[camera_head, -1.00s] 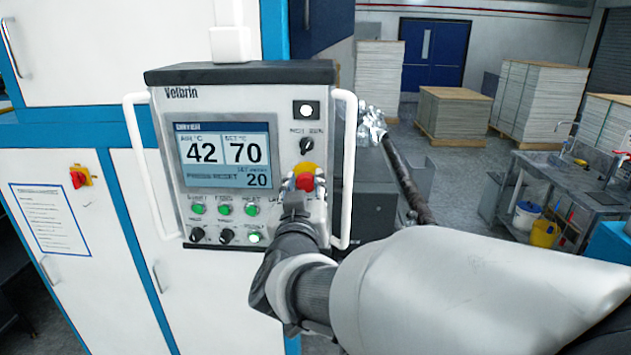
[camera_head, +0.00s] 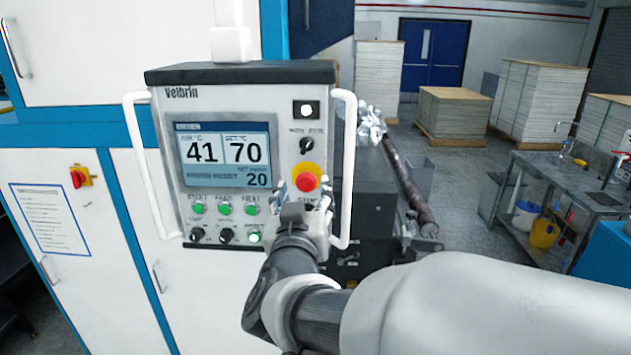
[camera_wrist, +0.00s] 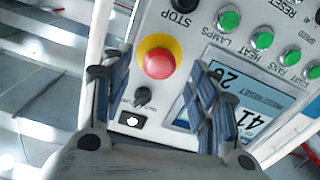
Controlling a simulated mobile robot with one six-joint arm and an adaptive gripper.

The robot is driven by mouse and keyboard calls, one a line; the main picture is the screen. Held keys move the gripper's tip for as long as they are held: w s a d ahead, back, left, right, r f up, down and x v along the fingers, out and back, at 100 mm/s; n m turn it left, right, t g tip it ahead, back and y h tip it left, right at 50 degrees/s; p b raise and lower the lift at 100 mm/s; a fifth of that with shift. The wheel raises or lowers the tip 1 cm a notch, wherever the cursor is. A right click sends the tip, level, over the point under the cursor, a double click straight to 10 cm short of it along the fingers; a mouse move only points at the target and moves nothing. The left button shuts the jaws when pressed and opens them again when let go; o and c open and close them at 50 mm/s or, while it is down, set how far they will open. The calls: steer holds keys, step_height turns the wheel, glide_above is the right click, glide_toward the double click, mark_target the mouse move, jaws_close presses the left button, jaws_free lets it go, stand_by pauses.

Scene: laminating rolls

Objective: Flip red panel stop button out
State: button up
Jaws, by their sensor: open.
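The red stop button (camera_head: 307,181) with its yellow collar sits on the right side of the control panel (camera_head: 175,100), below a black selector knob. In the wrist view the red button (camera_wrist: 159,63) shows whole, with the yellow ring around it. My gripper (camera_head: 303,191) is just below and in front of the button in the head view. In the wrist view my gripper (camera_wrist: 158,68) is open, one finger at each side of the button, with visible gaps and nothing held. Whether the button is in or out cannot be told.
The panel's screen (camera_head: 225,153) reads 41 and 70. Green buttons (camera_head: 225,209) and black knobs lie left of my gripper. White handles (camera_head: 343,170) flank the panel. A second red-and-yellow switch (camera_head: 81,177) is on the cabinet at left. A dark machine with a roller stands behind.

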steer(key=s, duration=0.9)
steer(key=shift+a, duration=0.15)
steer(key=s+d+f+n+g+y+b, duration=0.1)
steer(key=s+d+f+g+y+b, duration=0.15)
steer(key=f+g+b, duration=0.4)
steer(key=s+d+f+n+g+y+b, duration=0.1)
steer(key=s+d+f+y+b, duration=0.2)
steer(key=f, duration=0.7)
steer(key=s+d+f+m+g+h+b, duration=0.1)
steer(key=s+d+f+g+h+b, duration=0.1)
steer(key=s+d+f, duration=0.4)
steer(key=s+d+f+m+g+h+b, duration=0.2)
steer(key=s+d+f+g+h, duration=0.1)
steer(key=s, duration=0.6)
step_height(320, 180, down, 4)
steer(key=d+g, duration=0.1)
steer(key=d, duration=0.1)
steer(key=shift+s+d+r+b, duration=0.25)
steer(key=shift+d+b, duration=0.15)
